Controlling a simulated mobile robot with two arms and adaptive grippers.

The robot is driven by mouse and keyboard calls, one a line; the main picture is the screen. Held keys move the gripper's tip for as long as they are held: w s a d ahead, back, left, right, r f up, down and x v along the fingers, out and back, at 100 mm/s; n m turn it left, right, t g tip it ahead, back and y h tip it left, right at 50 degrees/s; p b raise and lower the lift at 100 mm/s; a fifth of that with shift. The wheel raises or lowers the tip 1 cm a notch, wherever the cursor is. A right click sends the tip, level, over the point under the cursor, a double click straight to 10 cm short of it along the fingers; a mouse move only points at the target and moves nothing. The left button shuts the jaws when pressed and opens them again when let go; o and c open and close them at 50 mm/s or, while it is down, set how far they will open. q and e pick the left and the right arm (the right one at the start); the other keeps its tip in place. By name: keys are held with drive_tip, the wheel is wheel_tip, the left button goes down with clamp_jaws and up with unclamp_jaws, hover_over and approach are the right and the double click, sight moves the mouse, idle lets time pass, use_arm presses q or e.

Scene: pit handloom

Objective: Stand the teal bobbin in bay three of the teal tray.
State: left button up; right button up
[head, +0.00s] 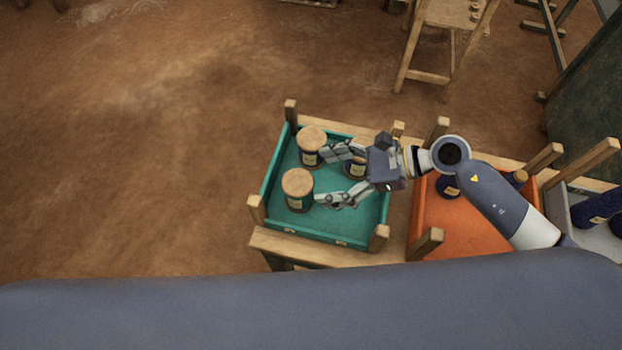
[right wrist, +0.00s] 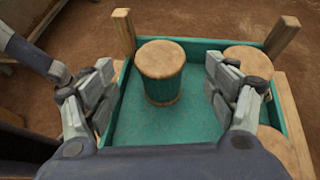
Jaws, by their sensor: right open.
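The teal tray (head: 337,225) holds three upright bobbins with pale wooden tops. Another bobbin (head: 311,147) stands at the back left, and a third (head: 357,161) is partly hidden behind my right gripper (head: 321,175). That gripper is open and empty, reaching left over the tray. In the right wrist view, a bobbin with a dark teal side (right wrist: 163,84) stands upright beyond and between the open fingers (right wrist: 160,70), touching neither. My left gripper is in neither view.
An orange tray (head: 440,235) with dark bobbins adjoins on the right, partly under my right arm. A grey tray (head: 592,222) lies farther right. Wooden posts (head: 290,116) rise at the tray corners. A wooden stool (head: 450,15) stands behind; the earth floor at left is clear.

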drive_tip(key=b+v, duration=0.1)
drive_tip(key=v, duration=0.5)
idle(0.5)
